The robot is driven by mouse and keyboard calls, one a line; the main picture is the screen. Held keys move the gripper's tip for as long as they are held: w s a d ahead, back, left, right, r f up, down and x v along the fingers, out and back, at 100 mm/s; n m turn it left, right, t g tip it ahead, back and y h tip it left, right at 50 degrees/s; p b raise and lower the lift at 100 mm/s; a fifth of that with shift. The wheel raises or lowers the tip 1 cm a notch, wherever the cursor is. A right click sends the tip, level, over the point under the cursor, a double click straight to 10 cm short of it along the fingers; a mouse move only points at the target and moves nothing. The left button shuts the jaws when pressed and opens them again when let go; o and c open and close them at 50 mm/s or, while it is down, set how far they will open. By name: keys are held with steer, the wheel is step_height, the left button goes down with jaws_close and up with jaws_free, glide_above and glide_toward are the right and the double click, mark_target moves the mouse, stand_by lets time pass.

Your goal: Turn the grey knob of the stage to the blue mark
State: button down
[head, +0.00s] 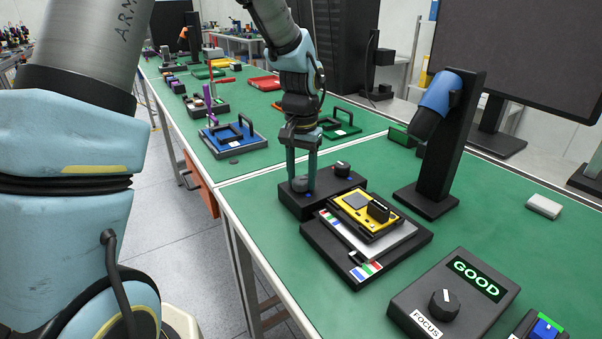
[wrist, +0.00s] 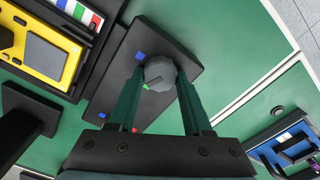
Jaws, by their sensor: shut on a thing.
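The stage is a black box (head: 322,196) on the green bench, also in the wrist view (wrist: 182,52). Its grey knob (wrist: 160,73) is round and faceted, with a dark line on top that appears to point to the lower left in the wrist view. A blue mark (wrist: 140,56) lies at the knob's upper left, apart from that line. A green mark (wrist: 146,87) shows partly at its lower left. My gripper (wrist: 159,75) points down with its green fingers shut on opposite sides of the knob; it also shows in the head view (head: 301,178).
A second, dark knob (head: 342,168) stands on the same box. A yellow device (head: 366,214) on a black base is close in front. A black post with a blue cylinder (head: 440,92) stands to the right. A FOCUS box (head: 455,296) reads GOOD.

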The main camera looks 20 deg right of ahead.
mark_target(302, 179)
steer(key=m+p, duration=0.1)
steer(key=m, duration=0.2)
steer(key=shift+s+r+m, duration=0.1)
steer(key=shift+m, duration=0.3)
steer(key=m+p, duration=0.1)
steer(key=m, duration=0.2)
steer(key=shift+m+p, duration=0.3)
steer(key=m+p, duration=0.2)
steer(key=m, duration=0.3)
steer(key=shift+s+m+p, duration=0.15)
steer(key=shift+m+p, duration=0.15)
steer(key=shift+m, duration=0.1)
steer(key=shift+c, duration=1.6)
jaws_free()
step_height(302, 179, up, 11)
steer(key=b, duration=0.2)
steer(key=shift+f, duration=0.2)
